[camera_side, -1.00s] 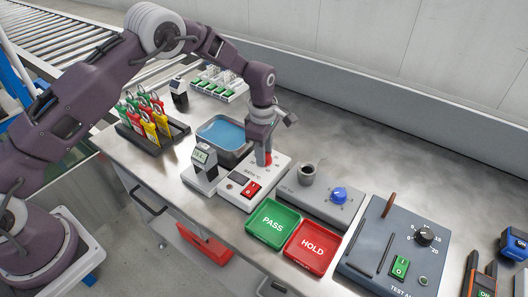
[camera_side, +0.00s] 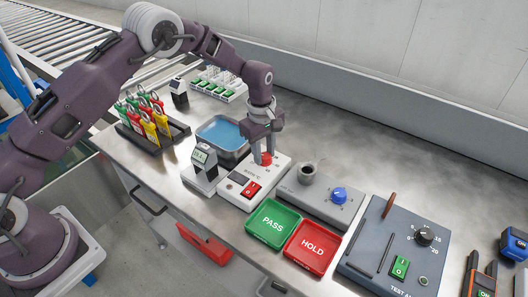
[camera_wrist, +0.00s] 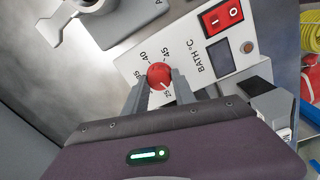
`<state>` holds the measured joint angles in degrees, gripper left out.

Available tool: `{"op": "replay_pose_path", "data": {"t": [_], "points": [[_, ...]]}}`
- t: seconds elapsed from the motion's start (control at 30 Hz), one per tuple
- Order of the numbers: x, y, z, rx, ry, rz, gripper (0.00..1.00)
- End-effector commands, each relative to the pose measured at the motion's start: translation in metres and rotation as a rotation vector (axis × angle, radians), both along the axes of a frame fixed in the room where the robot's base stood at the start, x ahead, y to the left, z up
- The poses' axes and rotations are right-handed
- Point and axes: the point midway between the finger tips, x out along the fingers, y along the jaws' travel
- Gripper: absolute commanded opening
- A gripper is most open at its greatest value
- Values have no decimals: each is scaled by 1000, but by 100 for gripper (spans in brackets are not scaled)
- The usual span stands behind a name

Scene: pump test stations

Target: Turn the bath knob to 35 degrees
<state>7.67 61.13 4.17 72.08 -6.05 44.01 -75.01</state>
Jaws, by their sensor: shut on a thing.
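The red bath knob (camera_side: 266,159) sits on the white bath control box (camera_side: 279,172). It also shows in the wrist view (camera_wrist: 159,75), with numbers including 40 and 45 printed around it. A white pointer mark on the knob faces down and slightly right in the wrist view, near a number that looks like 25. My gripper (camera_side: 263,160) points down over the box, its two fingers on either side of the knob. In the wrist view my gripper (camera_wrist: 160,84) is shut on the knob; the fingers partly cover the printed scale.
A red rocker switch (camera_side: 251,190) and a dark display (camera_side: 239,178) are on the same box. A blue water bath (camera_side: 222,132) stands behind, a small meter (camera_side: 203,156) at left. A green PASS tray (camera_side: 273,224) and red HOLD tray (camera_side: 312,246) lie in front.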

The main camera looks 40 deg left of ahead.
Motion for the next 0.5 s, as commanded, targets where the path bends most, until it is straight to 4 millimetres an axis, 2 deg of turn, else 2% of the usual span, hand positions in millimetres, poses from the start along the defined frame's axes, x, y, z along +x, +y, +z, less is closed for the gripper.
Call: {"op": "replay_pose_path", "data": {"t": [0.5], "points": [[2, 0, 1, -1, -3, -487, 0]]}}
